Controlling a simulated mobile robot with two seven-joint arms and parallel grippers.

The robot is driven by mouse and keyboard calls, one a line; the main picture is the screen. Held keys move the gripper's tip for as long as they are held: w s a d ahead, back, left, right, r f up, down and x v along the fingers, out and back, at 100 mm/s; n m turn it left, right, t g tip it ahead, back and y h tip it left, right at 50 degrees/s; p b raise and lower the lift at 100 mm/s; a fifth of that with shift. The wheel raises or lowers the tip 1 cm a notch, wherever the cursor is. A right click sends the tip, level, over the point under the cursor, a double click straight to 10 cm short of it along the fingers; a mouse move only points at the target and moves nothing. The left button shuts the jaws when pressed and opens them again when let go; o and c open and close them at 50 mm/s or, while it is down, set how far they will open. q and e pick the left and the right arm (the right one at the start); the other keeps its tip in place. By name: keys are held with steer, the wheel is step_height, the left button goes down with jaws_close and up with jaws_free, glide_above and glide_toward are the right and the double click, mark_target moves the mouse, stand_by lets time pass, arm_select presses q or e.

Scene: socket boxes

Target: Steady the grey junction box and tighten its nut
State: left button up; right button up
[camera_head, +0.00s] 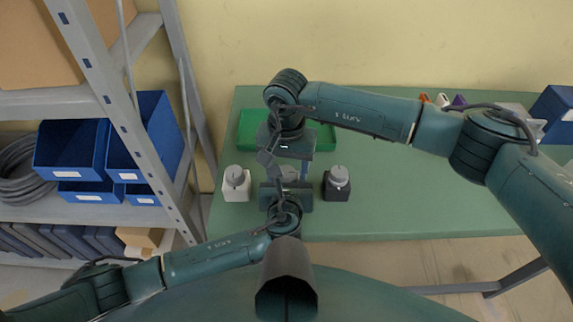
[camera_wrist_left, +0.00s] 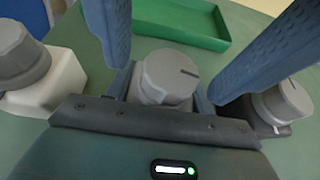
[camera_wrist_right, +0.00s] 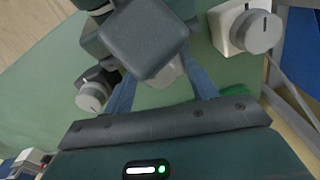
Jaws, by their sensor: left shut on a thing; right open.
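The grey junction box (camera_head: 289,173) stands on the green table between a white box and a dark one, mostly hidden by my grippers. Its round grey knob-like nut, with a dark mark line, shows in the left wrist view (camera_wrist_left: 168,77). My left gripper (camera_wrist_left: 163,88) is shut on the box low down, a finger at each side. My right gripper (camera_head: 290,162) is open above the box. Its two blue fingers straddle the nut with clear gaps in the left wrist view. In the right wrist view, my left arm's dark body hides most of the nut (camera_wrist_right: 166,76).
The white box (camera_head: 236,190) and the dark box (camera_head: 337,190) stand close on either side, each with a grey knob. A green tray (camera_head: 250,128) lies behind. Small coloured items and a blue bin (camera_head: 553,112) are at right. Shelving (camera_head: 100,100) stands left.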

steer(key=c, duration=1)
steer(key=shift+m, duration=1.4)
steer(key=o, duration=1)
